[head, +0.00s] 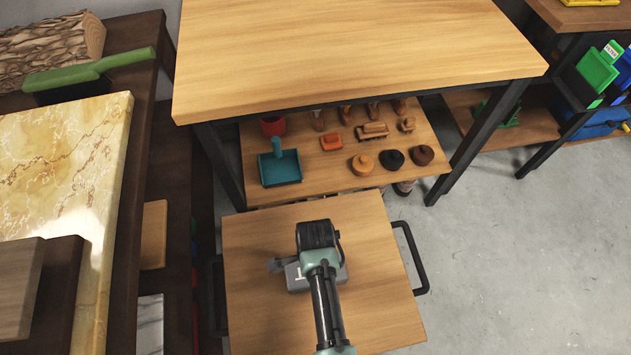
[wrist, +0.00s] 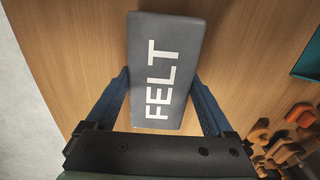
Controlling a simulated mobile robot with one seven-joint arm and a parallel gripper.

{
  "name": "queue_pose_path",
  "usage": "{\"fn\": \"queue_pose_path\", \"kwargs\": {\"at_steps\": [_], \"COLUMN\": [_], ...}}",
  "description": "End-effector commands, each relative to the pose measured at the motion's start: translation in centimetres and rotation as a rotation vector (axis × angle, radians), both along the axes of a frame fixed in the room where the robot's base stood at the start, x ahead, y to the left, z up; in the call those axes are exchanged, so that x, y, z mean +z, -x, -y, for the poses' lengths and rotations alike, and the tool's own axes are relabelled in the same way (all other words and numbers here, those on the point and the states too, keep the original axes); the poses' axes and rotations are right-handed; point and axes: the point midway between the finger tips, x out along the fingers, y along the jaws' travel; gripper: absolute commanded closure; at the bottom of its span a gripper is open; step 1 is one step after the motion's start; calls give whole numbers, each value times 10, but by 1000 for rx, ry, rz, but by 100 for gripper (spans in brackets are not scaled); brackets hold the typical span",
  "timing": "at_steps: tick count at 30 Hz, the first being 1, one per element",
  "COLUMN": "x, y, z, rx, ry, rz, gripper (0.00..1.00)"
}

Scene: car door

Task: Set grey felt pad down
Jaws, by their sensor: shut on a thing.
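The grey felt pad (wrist: 165,65) is a grey block with the white word FELT on its top face. In the wrist view it lies between the two blue fingers of my gripper (wrist: 163,100), which is shut on it. In the head view the pad (head: 296,279) shows partly under my gripper (head: 312,268), over the wooden top of a small cart (head: 255,255). The arm covers part of the pad there. I cannot tell whether the pad touches the cart top.
Behind the cart stands a wooden table (head: 350,45). A black handle (head: 413,258) sticks out at the cart's right. The cart top is clear around the pad. A marble slab (head: 60,170) lies at left.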

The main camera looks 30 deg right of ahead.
Motion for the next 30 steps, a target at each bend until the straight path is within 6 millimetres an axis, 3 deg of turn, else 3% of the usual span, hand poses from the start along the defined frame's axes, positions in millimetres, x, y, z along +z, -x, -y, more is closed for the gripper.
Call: {"fn": "queue_pose_path", "kwargs": {"at_steps": [10,11,12,23,30], "x": [-4,-3,-3,6,54], "y": [-1,-1,-1,0,-1], "z": [0,0,0,0,0], "rx": [0,0,0,0,0], "ry": [1,1,1,0,1], "rz": [2,2,2,1,4], "gripper": [70,9,2,0,0]}}
